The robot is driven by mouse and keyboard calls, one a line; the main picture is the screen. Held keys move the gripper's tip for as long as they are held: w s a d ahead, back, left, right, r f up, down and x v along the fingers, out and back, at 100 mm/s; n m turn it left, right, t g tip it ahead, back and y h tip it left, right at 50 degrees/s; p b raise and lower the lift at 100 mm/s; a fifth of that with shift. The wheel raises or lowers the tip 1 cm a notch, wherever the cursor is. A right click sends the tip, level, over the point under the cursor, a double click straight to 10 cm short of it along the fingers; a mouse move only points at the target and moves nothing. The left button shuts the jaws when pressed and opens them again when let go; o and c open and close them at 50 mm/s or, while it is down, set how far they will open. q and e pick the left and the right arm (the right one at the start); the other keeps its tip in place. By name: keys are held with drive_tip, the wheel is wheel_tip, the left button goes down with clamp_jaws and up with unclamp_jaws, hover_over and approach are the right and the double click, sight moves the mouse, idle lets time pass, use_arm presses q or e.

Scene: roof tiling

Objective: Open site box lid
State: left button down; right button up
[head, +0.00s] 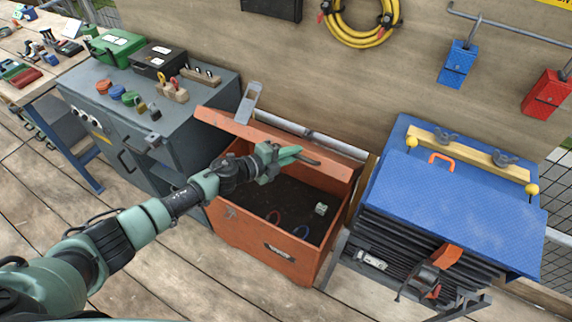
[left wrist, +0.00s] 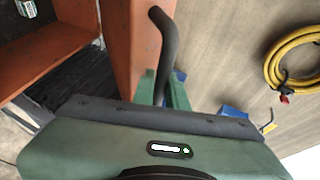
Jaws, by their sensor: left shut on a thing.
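The orange site box (head: 255,245) stands on the wooden floor in the middle of the head view. Its orange lid (head: 335,164) is raised along the back, and the dark inside shows. My left gripper (head: 290,156) is over the box opening, shut on the dark lid handle (head: 308,162). In the left wrist view the curved handle (left wrist: 166,45) runs down to the green fingers of my gripper (left wrist: 165,90), beside the orange lid (left wrist: 128,40). The gripper body hides part of the grip. My right gripper is not in view.
A grey cabinet (head: 175,150) stands left, a blue-topped stand (head: 455,205) right. A wooden wall is close behind. Floor in front is clear.

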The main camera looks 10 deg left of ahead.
use_arm(q)
drive_tip(key=w+r, duration=0.1)
drive_tip(key=w+d+r, duration=0.1)
drive_tip(key=w, duration=0.1)
drive_tip(key=w+d+r, duration=0.1)
drive_tip(key=r, duration=0.1)
drive_tip(key=shift+w+r+p, duration=0.1)
drive_tip(key=shift+w+p, duration=0.25)
drive_tip(key=shift+w, duration=0.05)
drive_tip(key=w+d+r+b, duration=0.2)
drive_tip(key=w+r, duration=0.1)
drive_tip(key=w, duration=0.4)
drive_tip(key=shift+w+d+r, duration=0.2)
drive_tip(key=shift+d+r, duration=0.05)
drive_tip(key=shift+r, duration=0.15)
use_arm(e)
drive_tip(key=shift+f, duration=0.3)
use_arm(q)
drive_tip(key=c, duration=1.4)
unclamp_jaws()
drive_tip(key=shift+c, duration=0.2)
drive_tip(key=shift+s, duration=0.1)
drive_tip(key=shift+a, duration=0.1)
drive_tip(key=p+v, duration=0.2)
drive_tip(key=v, duration=0.5)
drive_tip(key=shift+s+a+r, duration=0.15)
drive_tip(key=shift+s+r, duration=0.1)
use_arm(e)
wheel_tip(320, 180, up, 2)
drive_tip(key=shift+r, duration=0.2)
